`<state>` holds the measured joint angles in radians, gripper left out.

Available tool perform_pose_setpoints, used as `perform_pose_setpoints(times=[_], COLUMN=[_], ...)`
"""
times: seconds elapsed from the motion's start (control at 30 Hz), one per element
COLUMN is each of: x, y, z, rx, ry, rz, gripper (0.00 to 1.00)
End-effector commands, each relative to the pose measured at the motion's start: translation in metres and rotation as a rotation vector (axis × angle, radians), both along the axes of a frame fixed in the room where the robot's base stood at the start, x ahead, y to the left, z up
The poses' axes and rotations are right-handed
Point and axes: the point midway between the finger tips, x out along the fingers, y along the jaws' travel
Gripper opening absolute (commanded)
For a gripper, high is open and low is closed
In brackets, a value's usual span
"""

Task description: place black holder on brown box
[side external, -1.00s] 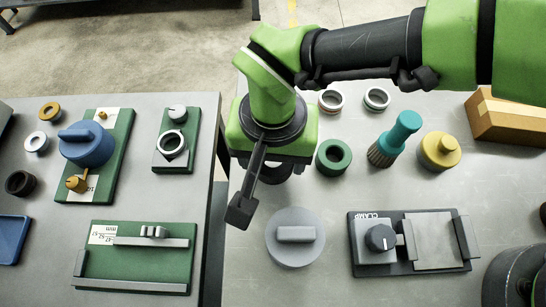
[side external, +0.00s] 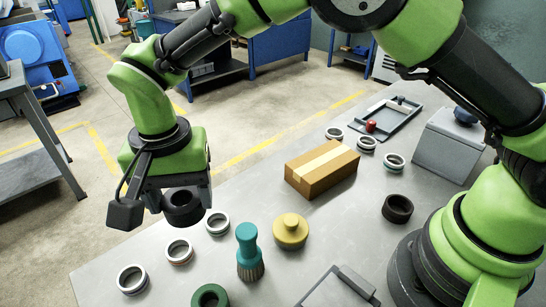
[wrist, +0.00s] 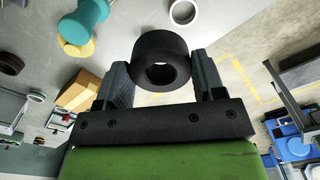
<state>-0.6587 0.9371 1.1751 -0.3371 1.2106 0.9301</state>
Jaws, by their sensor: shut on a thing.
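The black holder (side external: 185,213), a thick black ring, hangs in my gripper (side external: 180,197), which is shut on it. In the wrist view the black holder (wrist: 146,48) sits between the two fingers of my gripper (wrist: 161,72), its hole facing the camera. The brown box (side external: 318,172), a carton with a pale tape strip, lies on the grey table to the right of my gripper. It also shows at the left of the wrist view (wrist: 78,93). The holder is in the air, apart from the box, near the table's far left edge.
Another black ring (side external: 397,208) lies right of the box. The box top is clear.

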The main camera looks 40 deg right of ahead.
Motion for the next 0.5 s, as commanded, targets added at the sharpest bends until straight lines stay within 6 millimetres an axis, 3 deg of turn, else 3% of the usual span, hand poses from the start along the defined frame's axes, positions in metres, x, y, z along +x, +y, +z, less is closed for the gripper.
perform_pose_setpoints(times=[0.03, 0.1, 0.23, 0.4, 0.5], x=[0.014, 0.026, 0.036, 0.026, 0.013], y=[-0.030, -0.069, -0.142, -0.232, -0.270], z=[0.005, 0.009, 0.017, 0.025, 0.029], rx=[0.001, 0.000, 0.000, 0.001, 0.002], ry=[0.001, 0.001, 0.000, -0.001, -0.001], rz=[-0.096, -0.217, -0.451, -0.748, -0.891], gripper=[0.38, 0.38, 0.38, 0.38, 0.38])
